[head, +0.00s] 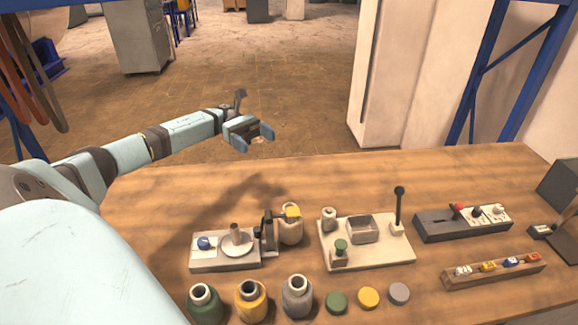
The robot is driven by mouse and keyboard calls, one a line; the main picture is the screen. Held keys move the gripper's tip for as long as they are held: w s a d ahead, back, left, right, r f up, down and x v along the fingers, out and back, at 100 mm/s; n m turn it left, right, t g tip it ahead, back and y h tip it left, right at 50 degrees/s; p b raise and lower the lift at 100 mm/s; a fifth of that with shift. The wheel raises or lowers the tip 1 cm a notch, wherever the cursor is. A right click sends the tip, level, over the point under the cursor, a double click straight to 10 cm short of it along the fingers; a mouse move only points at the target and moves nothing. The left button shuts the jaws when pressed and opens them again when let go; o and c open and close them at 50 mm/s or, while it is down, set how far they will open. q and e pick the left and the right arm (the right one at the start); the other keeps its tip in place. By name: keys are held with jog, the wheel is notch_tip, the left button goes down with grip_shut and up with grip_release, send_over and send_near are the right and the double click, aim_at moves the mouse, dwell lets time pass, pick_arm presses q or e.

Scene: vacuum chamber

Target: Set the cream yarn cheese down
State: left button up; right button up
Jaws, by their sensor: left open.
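The cream yarn cheese (291,232) stands upright on the wooden table, just right of the small winding stand (225,264). A yellow piece (292,212) on the stand's dark bracket (268,232) overlaps its top. I cannot tell whether the cheese touches the bracket. My left gripper (254,138) is open and empty, raised beyond the table's far edge, well away from the cheese. My right gripper is out of view.
Green (205,305), yellow (251,302) and grey (297,298) yarn cheeses line the front, beside several coloured discs (368,297). A cream base with a lever (398,212) stands centrally. A switch box (462,224) and peg rack (494,270) are right. The table's back left is clear.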

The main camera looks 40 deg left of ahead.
pick_arm(q)
notch_tip(320, 180, down, 7)
jog(key=b, duration=1.9)
send_near(290, 223)
jog(key=a, duration=0.1)
jog(key=w+a+f, duration=0.1)
jog(key=a, duration=0.1)
jog(key=w+a+f, duration=0.1)
jog(key=a, duration=0.1)
jog(key=shift+a+f, duration=0.15)
jog(key=shift+a, duration=0.1)
jog(key=shift+s+d+f, duration=0.1)
jog(key=shift+f, duration=0.25)
jog(key=d, duration=0.9)
jog(key=s+d, duration=0.1)
jog(key=d, duration=0.3)
jog(key=shift+s+d, duration=0.1)
jog(key=shift+d, duration=0.25)
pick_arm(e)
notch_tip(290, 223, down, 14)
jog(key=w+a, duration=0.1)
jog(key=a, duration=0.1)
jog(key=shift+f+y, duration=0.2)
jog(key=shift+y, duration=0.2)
pick_arm(q)
jog(key=shift+c, duration=0.4)
jog(key=c, duration=0.6)
jog(key=shift+o, duration=0.2)
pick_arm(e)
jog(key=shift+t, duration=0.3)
